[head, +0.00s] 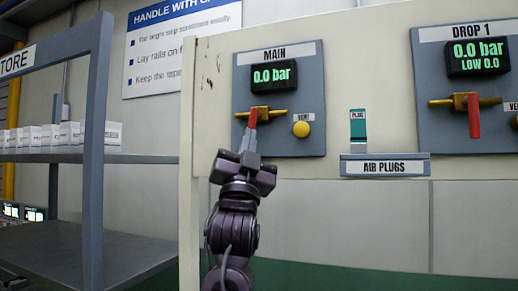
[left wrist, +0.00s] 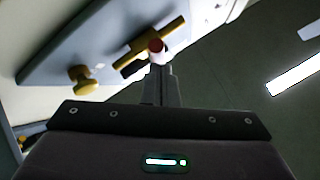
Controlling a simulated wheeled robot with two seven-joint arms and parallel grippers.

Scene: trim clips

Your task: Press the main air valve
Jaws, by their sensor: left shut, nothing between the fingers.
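The main air valve has a yellow crosspiece and a red lever (head: 253,118) on the grey MAIN panel (head: 300,88). The panel's display (head: 274,76) reads 0.0 bar. My left gripper (head: 249,138) is shut and empty, with its tip at the lower end of the red lever. I cannot tell whether they touch. In the left wrist view the shut fingers (left wrist: 158,82) point at the round red lever end (left wrist: 157,46), in front of the yellow crosspiece (left wrist: 140,50). A yellow vent knob (head: 301,129) sits right of the lever. My right gripper is out of view.
At right, a DROP 1 panel (head: 425,70) has its own red lever (head: 473,116), hanging down, and reads 0.0 bar. An AIR PLUGS holder (head: 385,167) with a green plug tag stands between the panels. A shelf rack (head: 92,150) with white boxes stands left.

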